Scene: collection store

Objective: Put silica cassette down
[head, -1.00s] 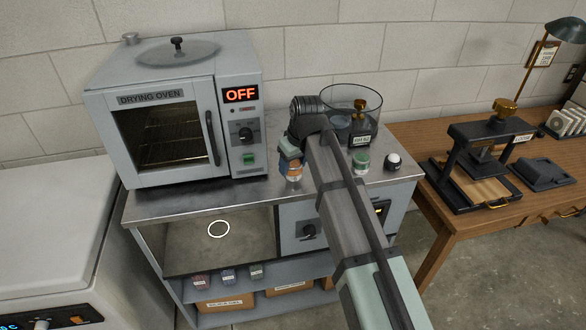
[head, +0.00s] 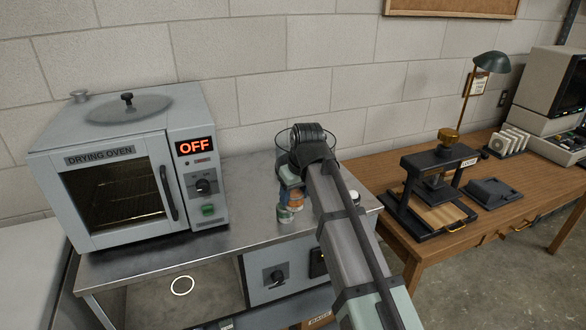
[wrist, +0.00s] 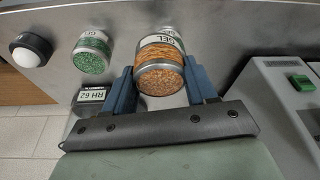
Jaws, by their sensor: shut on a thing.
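The silica cassette (wrist: 160,66) is a round metal-rimmed canister with orange beads and a label reading GEL. It is between the two blue fingers of my gripper (wrist: 164,88), which is shut on it. In the head view the orange cassette (head: 295,199) shows at the end of my arm, above the right part of the steel bench top (head: 235,200). My arm and gripper hide part of it there. I cannot tell whether its base touches the bench.
In the wrist view a green-bead canister (wrist: 92,52), a white-domed knob (wrist: 30,50) and a meter reading RH 62 (wrist: 90,98) stand left of the cassette. The drying oven (head: 120,190), reading OFF, stands at left. A press (head: 440,190) is on the wooden table.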

